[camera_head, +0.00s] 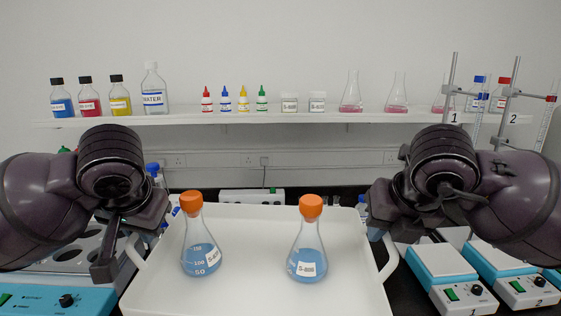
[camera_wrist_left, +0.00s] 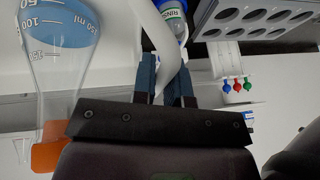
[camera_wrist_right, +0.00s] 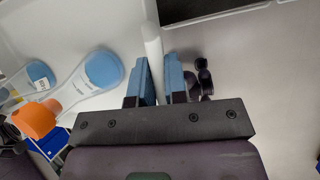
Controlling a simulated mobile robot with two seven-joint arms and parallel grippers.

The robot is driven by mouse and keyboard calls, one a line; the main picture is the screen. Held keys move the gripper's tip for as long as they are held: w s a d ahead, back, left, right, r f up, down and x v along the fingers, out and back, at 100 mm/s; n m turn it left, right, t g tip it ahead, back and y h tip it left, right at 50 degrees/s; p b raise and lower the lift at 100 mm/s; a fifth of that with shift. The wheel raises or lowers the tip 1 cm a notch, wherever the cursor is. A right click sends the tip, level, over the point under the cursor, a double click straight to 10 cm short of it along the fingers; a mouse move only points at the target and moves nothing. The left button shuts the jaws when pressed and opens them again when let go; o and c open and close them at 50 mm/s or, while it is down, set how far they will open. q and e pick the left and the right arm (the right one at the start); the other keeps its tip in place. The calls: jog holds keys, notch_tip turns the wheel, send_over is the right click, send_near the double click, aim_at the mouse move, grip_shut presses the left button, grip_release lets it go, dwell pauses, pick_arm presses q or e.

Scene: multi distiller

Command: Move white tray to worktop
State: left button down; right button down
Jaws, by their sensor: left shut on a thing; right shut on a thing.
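The white tray (camera_head: 260,222) fills the lower middle of the head view. Two conical flasks with blue liquid and orange stoppers stand upright on it, a left flask (camera_head: 200,258) and a right flask (camera_head: 306,262). My left gripper (camera_head: 118,254) is at the tray's left handle; the left wrist view shows its fingers (camera_wrist_left: 165,80) shut around the white handle (camera_wrist_left: 172,50). My right gripper (camera_wrist_right: 160,82) is shut around the right handle (camera_wrist_right: 152,40) in the right wrist view. In the head view the right fingertips are mostly hidden behind the wrist.
A wall shelf (camera_head: 250,118) holds bottles, small droppers, jars and flasks. A rack with round holes (camera_head: 75,252) is left of the tray. Balance-like devices (camera_head: 445,275) and stands with burettes (camera_head: 450,90) are on the right. A white device (camera_head: 252,196) lies behind the tray.

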aim_at(144, 303)
pick_arm(q)
jog(key=shift+s+a, duration=0.1)
jog(key=shift+s, duration=0.3)
pick_arm(e)
jog(key=shift+s, duration=0.35)
